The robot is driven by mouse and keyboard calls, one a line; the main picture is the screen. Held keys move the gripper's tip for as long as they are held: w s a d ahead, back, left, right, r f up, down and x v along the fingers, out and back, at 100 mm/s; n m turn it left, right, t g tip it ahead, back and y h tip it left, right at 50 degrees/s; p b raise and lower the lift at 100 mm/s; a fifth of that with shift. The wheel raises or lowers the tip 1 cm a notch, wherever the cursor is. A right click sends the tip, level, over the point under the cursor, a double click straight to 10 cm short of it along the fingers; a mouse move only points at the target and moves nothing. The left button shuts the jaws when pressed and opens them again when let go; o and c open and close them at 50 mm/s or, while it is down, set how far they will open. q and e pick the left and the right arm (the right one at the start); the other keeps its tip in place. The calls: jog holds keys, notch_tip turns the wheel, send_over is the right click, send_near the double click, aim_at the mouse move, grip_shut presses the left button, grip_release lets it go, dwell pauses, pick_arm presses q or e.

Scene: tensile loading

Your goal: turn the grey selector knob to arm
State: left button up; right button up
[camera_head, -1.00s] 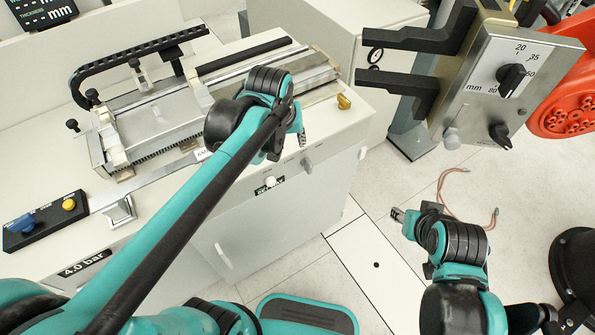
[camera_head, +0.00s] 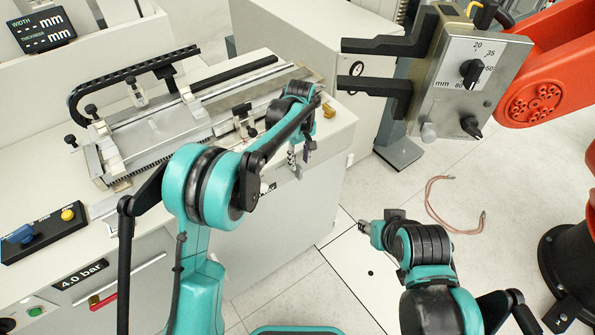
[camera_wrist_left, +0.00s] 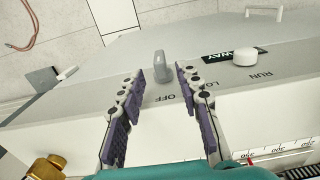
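The grey selector knob (camera_wrist_left: 161,66) stands on the sloped front panel of the white machine in the left wrist view, with an OFF label beside it. My left gripper (camera_wrist_left: 160,76) is open, its two purple-padded fingers on either side of the knob's near end. I see gaps between the pads and the knob. No ARM label is readable; a finger partly covers another label.
A white round knob (camera_wrist_left: 245,57) sits right of the grey one, near a RUN label. A brass fitting (camera_wrist_left: 47,167) is at lower left. In the head view a metal control box (camera_head: 470,90) with dark jaws stands at upper right, near a red robot arm (camera_head: 540,100).

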aim_at(300, 167)
pick_arm(q)
notch_tip(300, 167, down, 5)
jog(key=shift+f+b, duration=0.1)
jog(key=shift+b, duration=0.5)
jog(key=shift+c, duration=0.2)
grip_shut()
